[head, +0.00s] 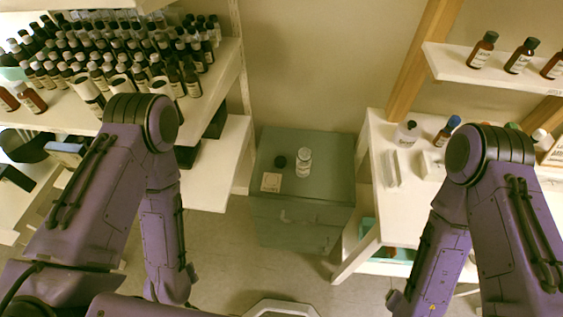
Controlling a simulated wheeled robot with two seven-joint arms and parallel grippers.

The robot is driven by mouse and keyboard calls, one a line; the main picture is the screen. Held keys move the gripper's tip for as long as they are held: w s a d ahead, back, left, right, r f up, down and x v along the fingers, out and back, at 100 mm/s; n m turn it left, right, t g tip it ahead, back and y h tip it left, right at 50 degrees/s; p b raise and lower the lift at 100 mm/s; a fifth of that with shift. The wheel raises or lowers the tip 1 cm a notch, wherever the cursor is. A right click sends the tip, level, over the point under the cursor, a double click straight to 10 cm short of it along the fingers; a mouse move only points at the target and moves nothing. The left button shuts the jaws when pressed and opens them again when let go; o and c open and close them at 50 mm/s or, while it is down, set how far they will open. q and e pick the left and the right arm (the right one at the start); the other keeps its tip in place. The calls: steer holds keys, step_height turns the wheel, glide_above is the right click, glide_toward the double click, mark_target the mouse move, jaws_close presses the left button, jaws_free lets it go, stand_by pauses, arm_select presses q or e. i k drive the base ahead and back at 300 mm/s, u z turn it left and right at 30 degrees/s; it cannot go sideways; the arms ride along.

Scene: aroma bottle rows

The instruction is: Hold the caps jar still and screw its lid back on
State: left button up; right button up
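A small white jar with a printed label (304,166) stands upright on top of a grey-green cabinet (330,190) in the middle of the head view. A small round black piece, which looks like the lid (280,161), lies on the cabinet top just left of the jar, apart from it. The jar's mouth is too small to make out. My two arms hang folded at the left and right, well away from the jar. Neither gripper shows in the head view.
A small pale card (271,182) lies on the cabinet in front of the lid. A shelf crowded with dark bottles (110,60) stands left. A white shelf unit (392,225) with bottles stands close on the right. The cabinet top is otherwise clear.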

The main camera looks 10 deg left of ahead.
mark_target(304, 163)
steer(key=k, duration=1.3)
steer(key=z, duration=0.55)
steer(key=i, duration=1.7)
steer(key=u, duration=0.45)
